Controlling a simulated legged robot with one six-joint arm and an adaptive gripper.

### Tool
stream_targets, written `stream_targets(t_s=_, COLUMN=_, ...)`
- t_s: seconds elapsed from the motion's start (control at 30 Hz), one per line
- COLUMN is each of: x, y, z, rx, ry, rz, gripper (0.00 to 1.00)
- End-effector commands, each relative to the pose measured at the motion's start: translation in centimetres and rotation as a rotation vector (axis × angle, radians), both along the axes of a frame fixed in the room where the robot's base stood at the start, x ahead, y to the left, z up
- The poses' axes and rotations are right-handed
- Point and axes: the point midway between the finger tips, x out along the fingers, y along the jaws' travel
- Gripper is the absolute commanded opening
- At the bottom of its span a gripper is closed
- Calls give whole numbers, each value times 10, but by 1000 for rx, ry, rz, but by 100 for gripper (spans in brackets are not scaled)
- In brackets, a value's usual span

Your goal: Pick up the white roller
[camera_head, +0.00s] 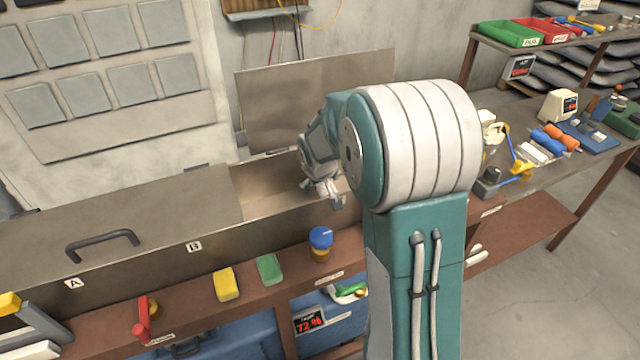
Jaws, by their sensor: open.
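My gripper (323,193) is open and empty, over the open section of a long metal trough (270,200). My own teal and white arm stands in front and hides part of the trough. Small white, roller-like pieces (533,152) lie on the right-hand bench, beside a blue roller (547,142) and an orange roller (563,137). More white pieces (476,254) show low beside my arm, partly hidden. I cannot tell for certain which one is the white roller. My gripper is apart from all of them.
The trough's raised lid (310,100) stands behind my gripper. A closed lid with a dark handle (102,243) covers the left part. A yellow block (226,284), a green block (269,269) and a blue-capped jar (320,240) sit on the front ledge. Green and red bins (510,33) stand on the upper right shelf.

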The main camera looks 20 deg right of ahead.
Motion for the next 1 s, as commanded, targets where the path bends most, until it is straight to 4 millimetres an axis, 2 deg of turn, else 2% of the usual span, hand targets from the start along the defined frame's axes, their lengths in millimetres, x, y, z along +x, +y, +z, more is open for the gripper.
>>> stream_targets(t_s=0.2, x=1, y=-1, z=-1, rx=0, ry=-1, rz=-1, gripper=100)
stream_targets(t_s=0.23, x=1, y=0, z=-1, rx=-1, ry=-1, rz=-1, gripper=96)
stream_targets(t_s=0.27, x=1, y=0, z=-1, rx=-1, ry=-1, rz=-1, gripper=82)
stream_targets(t_s=0.3, x=1, y=0, z=-1, rx=-1, ry=-1, rz=-1, gripper=64)
stream_targets(t_s=0.37, x=1, y=0, z=-1, rx=-1, ry=-1, rz=-1, gripper=38)
stream_targets(t_s=0.4, x=1, y=0, z=-1, rx=-1, ry=-1, rz=-1, gripper=20)
stream_targets(t_s=0.43, x=1, y=0, z=-1, rx=-1, ry=-1, rz=-1, gripper=6)
stream_targets(t_s=0.47, x=1, y=0, z=-1, rx=-1, ry=0, rz=-1, gripper=1)
stream_targets(t_s=0.8, x=1, y=0, z=2, rx=-1, ry=-2, rz=-1, gripper=0)
stream_targets(t_s=0.87, x=1, y=0, z=9, rx=-1, ry=-4, rz=-1, gripper=0)
stream_targets(t_s=1.0, x=2, y=0, z=35, rx=-1, ry=-8, rz=-1, gripper=0)
